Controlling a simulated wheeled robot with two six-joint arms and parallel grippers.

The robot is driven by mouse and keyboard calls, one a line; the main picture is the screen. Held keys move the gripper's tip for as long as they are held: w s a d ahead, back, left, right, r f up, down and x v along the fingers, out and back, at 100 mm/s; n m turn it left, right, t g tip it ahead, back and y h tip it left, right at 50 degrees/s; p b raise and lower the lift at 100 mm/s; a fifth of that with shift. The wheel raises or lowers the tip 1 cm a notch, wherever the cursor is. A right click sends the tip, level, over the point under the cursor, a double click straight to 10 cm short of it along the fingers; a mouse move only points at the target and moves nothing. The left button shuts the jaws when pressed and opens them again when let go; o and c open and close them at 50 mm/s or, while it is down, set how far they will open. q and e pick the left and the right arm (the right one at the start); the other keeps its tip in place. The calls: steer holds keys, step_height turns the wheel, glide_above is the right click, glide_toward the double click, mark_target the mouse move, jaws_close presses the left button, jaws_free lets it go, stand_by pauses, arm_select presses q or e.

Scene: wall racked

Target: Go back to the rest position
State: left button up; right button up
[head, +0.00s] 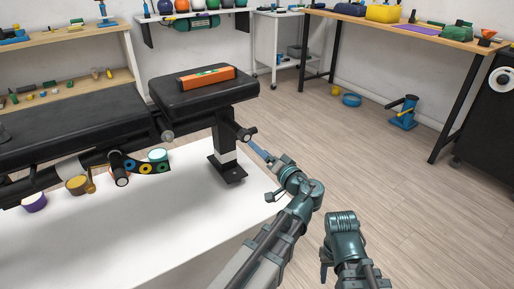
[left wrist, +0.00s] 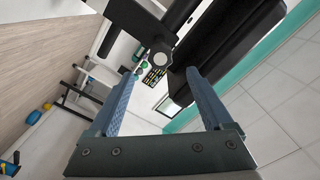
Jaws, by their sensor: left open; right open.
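My left gripper (head: 258,147) has blue fingers and reaches toward the black post under the end pad of the weight bench (head: 200,94). In the left wrist view the two fingers (left wrist: 160,95) stand well apart with nothing held between them. Black bench parts (left wrist: 225,45) show beyond and above the fingers, close to the right one; I cannot tell whether they touch. My right arm's teal wrist joint (head: 343,235) is at the lower right of the head view, over the floor. Its fingers do not show.
An orange spirit level (head: 207,77) lies on the bench pad. A white surface (head: 170,220) lies under the bench, with several coloured rolls near it. A workbench (head: 400,25) stands at the back right, with a blue tool (head: 403,113) on the floor. The wooden floor (head: 330,140) between is clear.

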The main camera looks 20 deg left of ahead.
stand_by(0.4)
arm_select(q)
steer(key=s+d+f+g+h+p, duration=0.1)
steer(key=s+f+g+h, duration=0.3)
steer(key=f, duration=0.4)
steer(key=s+d+f+m+g+h+p, duration=0.1)
steer(key=s+d+f+m+g+h, duration=0.15)
steer(key=s+d+f+h, duration=0.35)
steer(key=s+d+f+m+g+h+p, duration=0.1)
steer(key=s+d+f+m+g+h, duration=0.25)
steer(key=s+d, duration=0.55)
step_height(320, 180, up, 37)
steer(key=s+n+g+p, duration=0.1)
steer(key=s+p, duration=0.1)
steer(key=p, duration=3.6)
steer(key=shift+w+f+y, duration=0.1)
steer(key=shift+f+y, duration=0.15)
